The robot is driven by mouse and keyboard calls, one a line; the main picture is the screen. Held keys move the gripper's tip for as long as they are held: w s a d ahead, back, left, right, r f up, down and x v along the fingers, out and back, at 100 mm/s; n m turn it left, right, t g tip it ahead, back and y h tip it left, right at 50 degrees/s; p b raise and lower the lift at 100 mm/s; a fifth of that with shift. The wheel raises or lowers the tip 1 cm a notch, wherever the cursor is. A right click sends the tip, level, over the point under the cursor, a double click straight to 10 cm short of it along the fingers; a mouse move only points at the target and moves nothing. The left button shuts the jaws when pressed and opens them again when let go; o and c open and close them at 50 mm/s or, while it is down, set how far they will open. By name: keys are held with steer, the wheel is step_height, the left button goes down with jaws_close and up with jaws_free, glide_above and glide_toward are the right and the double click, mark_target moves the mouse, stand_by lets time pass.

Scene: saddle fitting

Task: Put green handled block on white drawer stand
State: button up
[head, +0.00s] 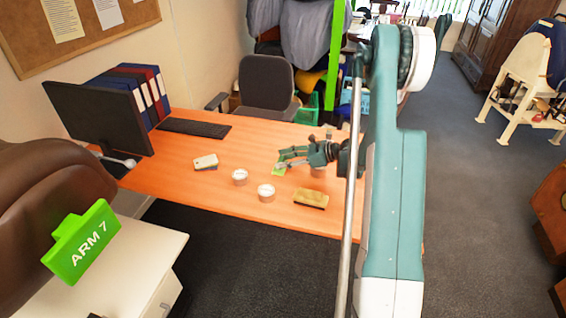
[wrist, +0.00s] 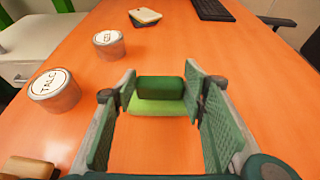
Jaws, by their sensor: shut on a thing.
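The green handled block has a dark green handle (wrist: 160,87) on a lighter green base (wrist: 157,106). In the wrist view it sits between my fingertips, and my gripper (wrist: 162,88) is shut on its handle. In the head view my gripper (head: 283,160) is over the orange table, with the green block (head: 279,170) at its tips. The block is at or very near the tabletop; I cannot tell if it touches. The white drawer stand (head: 135,258) is at the lower left of the head view, apart from the table. It also shows at the wrist view's upper left (wrist: 22,72).
Two white-topped tins (head: 240,177) (head: 266,192) and a yellowish brush-like block (head: 311,199) are near the table's front edge. A small flat stack (head: 205,162), keyboard (head: 195,128) and monitor (head: 98,115) lie leftward. A green "ARM 7" sign (head: 82,243) overlaps the stand's view.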

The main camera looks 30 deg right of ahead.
mark_target(281, 160)
step_height(281, 160, up, 9)
steer(key=p, duration=0.2)
steer(key=shift+r, duration=0.15)
steer(key=shift+a, duration=0.1)
stand_by(0.9)
steer(key=shift+w+a, duration=0.25)
steer(key=shift+a, duration=0.2)
steer(key=a+r+m+t+h, duration=0.1)
steer(key=a+r, duration=0.3)
steer(key=a, duration=0.9)
steer(key=a+r+m+t+h, duration=0.2)
steer(key=a+r+m+h, duration=0.2)
steer(key=a, duration=1)
steer(key=shift+w+a+r+m+h, duration=0.25)
steer(key=shift+r+m+h, duration=0.05)
steer(key=shift+r, duration=0.1)
